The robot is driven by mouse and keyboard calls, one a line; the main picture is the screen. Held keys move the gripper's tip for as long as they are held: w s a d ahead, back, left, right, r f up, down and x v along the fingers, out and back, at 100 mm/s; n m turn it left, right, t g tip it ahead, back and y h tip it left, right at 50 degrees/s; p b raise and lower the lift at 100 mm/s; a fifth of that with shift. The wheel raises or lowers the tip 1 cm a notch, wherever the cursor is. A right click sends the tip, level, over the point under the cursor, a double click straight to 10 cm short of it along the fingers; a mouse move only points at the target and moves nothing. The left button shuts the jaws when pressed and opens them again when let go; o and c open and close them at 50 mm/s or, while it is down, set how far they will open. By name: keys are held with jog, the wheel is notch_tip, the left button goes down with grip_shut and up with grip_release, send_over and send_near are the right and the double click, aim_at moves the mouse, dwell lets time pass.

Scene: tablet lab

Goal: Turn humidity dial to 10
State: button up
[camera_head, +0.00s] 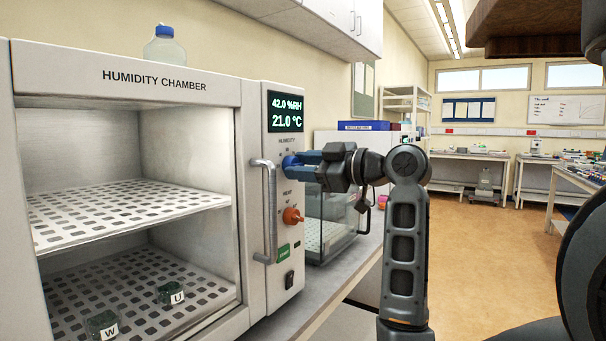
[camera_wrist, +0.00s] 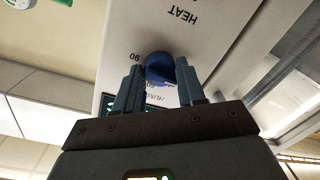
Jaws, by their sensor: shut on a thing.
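The humidity chamber (camera_head: 155,85) is a white cabinet. Its display (camera_head: 287,111) reads 42.0 %RH and 21.0 °C. The blue humidity dial (camera_head: 289,163) sits below the display under the HUMIDITY label. My gripper (camera_head: 300,162) reaches it from the right and is shut on it. In the wrist view, my gripper (camera_wrist: 155,85) has its two fingers on either side of the round blue dial (camera_wrist: 158,68). A scale mark "90" shows beside it. The fingers hide part of the scale, and the dial's pointer setting cannot be read.
The orange heat dial (camera_head: 292,215), a green button (camera_head: 284,252) and a black switch (camera_head: 290,279) are below. A vertical door handle (camera_head: 268,210) stands just left of the dials. A glass-fronted box (camera_head: 328,225) is close behind on the bench. Open floor lies to the right.

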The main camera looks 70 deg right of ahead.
dwell(0.5)
jog(key=o, duration=1)
jog(key=shift+o, duration=0.2)
jog(key=b+v, duration=0.1)
jog(key=v, duration=0.6)
jog(key=shift+s, duration=0.4)
